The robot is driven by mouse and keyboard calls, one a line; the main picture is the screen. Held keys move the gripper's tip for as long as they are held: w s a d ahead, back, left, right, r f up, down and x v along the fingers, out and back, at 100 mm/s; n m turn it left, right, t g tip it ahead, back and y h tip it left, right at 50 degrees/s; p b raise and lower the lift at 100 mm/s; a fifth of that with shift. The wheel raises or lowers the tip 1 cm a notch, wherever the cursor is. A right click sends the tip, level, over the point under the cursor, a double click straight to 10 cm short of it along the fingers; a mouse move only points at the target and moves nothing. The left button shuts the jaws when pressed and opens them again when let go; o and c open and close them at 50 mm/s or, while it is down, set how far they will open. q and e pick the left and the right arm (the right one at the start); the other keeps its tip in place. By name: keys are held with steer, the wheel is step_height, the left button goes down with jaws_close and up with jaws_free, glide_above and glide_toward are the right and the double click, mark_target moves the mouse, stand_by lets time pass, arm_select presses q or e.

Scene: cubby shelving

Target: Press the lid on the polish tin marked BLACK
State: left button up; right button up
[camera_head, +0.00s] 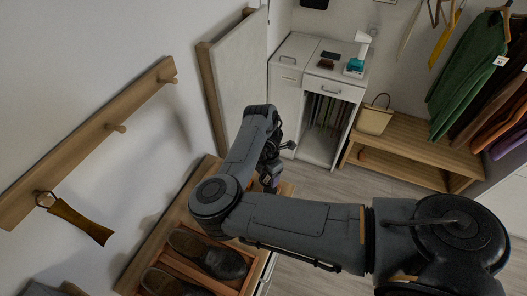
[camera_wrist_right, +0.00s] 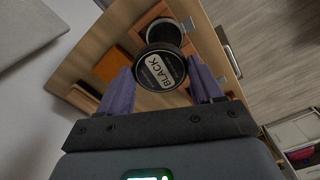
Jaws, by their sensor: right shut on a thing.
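The round black lid (camera_wrist_right: 158,70) bears a white BLACK label and sits between the purple fingers of my right gripper (camera_wrist_right: 163,84), which is shut on it. Beyond the lid, a round dark tin (camera_wrist_right: 165,32) with a pale rim shows over the wooden surface, partly covered by the lid. I cannot tell whether lid and tin touch. In the head view my right gripper (camera_head: 270,178) hangs over the far end of the wooden bench, and my arm hides the tin there. My left gripper is in neither view.
Dark shoes (camera_head: 208,252) lie in a wooden compartment at the near end of the bench. A peg rail (camera_head: 85,140) with a hanging shoehorn (camera_head: 80,222) is on the left wall. A white cabinet (camera_head: 335,88) and a low wooden bench (camera_head: 420,155) stand farther off across open floor.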

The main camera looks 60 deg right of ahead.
steer(key=shift+s+f, duration=0.15)
steer(key=shift+s, duration=0.25)
steer(key=shift+s+d+f, duration=0.1)
steer(key=shift+s+f, duration=0.05)
steer(key=shift+f, duration=0.25)
steer(key=shift+f+b, duration=1.45)
steer(key=shift+f, duration=0.35)
steer(key=shift+f+b, duration=1.15)
steer(key=shift+b, duration=0.05)
steer(key=shift+b, duration=0.35)
steer(key=shift+f+b, duration=0.15)
steer(key=shift+b, duration=0.15)
